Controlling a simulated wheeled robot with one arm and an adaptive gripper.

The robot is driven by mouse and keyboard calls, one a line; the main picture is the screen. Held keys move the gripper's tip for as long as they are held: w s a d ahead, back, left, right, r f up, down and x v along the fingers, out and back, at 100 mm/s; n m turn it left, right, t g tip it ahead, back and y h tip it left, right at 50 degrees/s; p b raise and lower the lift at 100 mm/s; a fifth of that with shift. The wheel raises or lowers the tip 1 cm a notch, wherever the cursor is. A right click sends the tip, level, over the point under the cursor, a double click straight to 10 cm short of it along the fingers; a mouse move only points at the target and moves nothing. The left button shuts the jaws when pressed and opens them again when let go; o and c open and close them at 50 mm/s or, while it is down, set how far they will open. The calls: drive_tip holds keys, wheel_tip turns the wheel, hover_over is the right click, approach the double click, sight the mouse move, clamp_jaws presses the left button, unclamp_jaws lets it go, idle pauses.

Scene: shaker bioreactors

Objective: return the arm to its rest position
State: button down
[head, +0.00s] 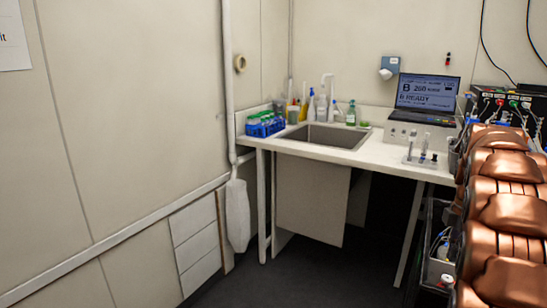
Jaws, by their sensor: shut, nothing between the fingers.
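My gripper does not show in the head view, so I cannot see where it is or what is near it. No part of the view lets me tell the pose of its fingers.
A white bench (380,156) holds a sink (323,136), a blue rack (266,125) and several bottles. A laptop (424,95) reading "B READY" stands at the bench's right. A cabled black box (508,98) is at the far right. Dark floor (300,275) is clear in front.

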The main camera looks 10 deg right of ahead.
drive_tip(key=s+a+m+g, duration=0.1)
drive_tip(key=s+a+m, duration=0.3)
drive_tip(key=a, duration=0.8)
drive_tip(key=s+a+m, duration=0.3)
drive_tip(key=s+a, duration=0.1)
drive_tip(key=a, duration=0.7)
drive_tip(key=s+a+f+m+g, duration=0.1)
drive_tip(key=s+a+f+m, duration=0.2)
drive_tip(key=s+a, duration=0.55)
drive_tip(key=s+a+f+m, duration=0.35)
drive_tip(key=s+a, duration=0.25)
drive_tip(key=s, duration=0.5)
drive_tip(key=s+p+v, duration=0.3)
drive_tip(key=p+v, duration=1.1)
drive_tip(key=v, duration=0.1)
drive_tip(key=shift+w+r+t, duration=0.3)
drive_tip(key=shift+w+r, duration=0.1)
drive_tip(key=shift+d+m, duration=0.15)
drive_tip(key=shift+m, duration=0.1)
